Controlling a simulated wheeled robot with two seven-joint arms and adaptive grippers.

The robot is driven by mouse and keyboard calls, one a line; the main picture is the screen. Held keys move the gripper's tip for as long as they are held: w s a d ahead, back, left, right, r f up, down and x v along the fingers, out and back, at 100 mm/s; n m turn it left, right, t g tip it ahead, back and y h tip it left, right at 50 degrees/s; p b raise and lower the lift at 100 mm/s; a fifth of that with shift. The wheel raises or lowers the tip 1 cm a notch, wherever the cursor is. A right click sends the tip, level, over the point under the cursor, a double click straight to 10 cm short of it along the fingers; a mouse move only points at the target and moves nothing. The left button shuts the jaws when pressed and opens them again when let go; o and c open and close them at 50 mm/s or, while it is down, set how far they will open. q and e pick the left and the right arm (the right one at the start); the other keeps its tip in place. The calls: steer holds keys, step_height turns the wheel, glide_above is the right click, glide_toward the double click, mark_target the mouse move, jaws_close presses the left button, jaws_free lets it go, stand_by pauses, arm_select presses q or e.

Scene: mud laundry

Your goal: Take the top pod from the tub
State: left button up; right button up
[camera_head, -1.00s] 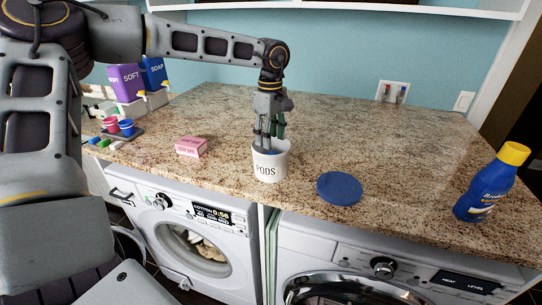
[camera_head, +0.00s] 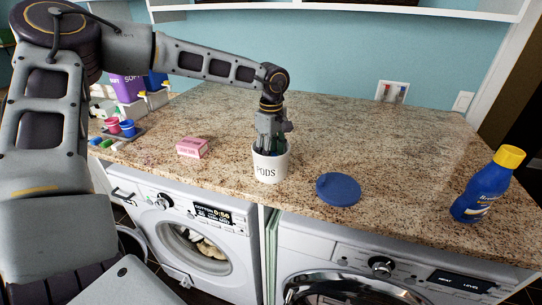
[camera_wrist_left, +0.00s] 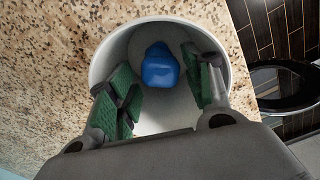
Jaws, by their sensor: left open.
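The white tub (camera_head: 270,168) marked "PODS" stands upright near the front edge of the counter. In the left wrist view the tub (camera_wrist_left: 110,62) holds a blue pod (camera_wrist_left: 160,66) toward its far side. My left gripper (camera_head: 271,147) reaches down into the tub, its fingertips hidden by the wall in the head view. In the left wrist view the left gripper (camera_wrist_left: 166,88) is open, its green-padded fingers on either side of the pod's near end, apart from it. Whether other pods lie below is hidden. My right gripper is not in view.
A round blue lid (camera_head: 338,189) lies right of the tub. A pink box (camera_head: 193,148) lies to its left. A blue bottle with yellow cap (camera_head: 486,187) stands at the far right. The counter (camera_head: 350,130) behind the tub is clear.

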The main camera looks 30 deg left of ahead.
arm_select(q)
steer(key=shift+f, duration=0.4)
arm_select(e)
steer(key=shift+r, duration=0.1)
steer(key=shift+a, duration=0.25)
arm_select(q)
steer(key=c, duration=0.6)
steer(key=shift+r, duration=0.7)
step_height(320, 180, up, 8)
steer(key=shift+f+b, duration=0.15)
steer(key=shift+b, duration=0.8)
steer(key=shift+r, duration=0.5)
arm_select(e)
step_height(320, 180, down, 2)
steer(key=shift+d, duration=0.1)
